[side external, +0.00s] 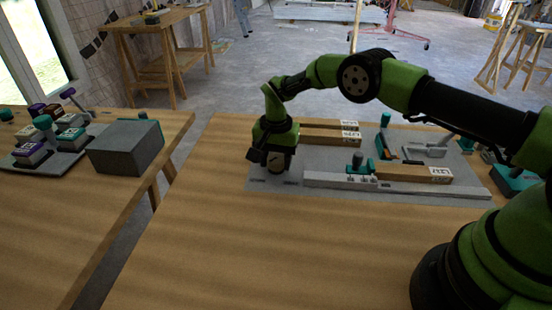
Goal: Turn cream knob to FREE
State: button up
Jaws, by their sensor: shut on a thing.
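The cream knob (276,167) shows just below my gripper (274,156) at the left end of the grey panel. My gripper points down and is shut on the knob. The knob's upper part is hidden by the fingers. The lettering around the knob, including any FREE mark, is too small or hidden to read, so I cannot tell which way it is turned. The grey panel (262,187) lies flat on the wooden table.
Right of the knob are wooden blocks with white labels (330,139), a grey rail (330,180), a teal knob (357,160) and a teal lever (384,148). The front table area (260,250) is clear.

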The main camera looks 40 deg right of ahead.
jog(key=n, duration=0.8)
jog(key=shift+d+n, duration=0.1)
jog(key=shift+n, duration=0.2)
jog(key=n, duration=0.4)
jog(key=shift+n, duration=2.1)
jog(key=o, duration=0.9)
jog(key=shift+r, duration=0.15)
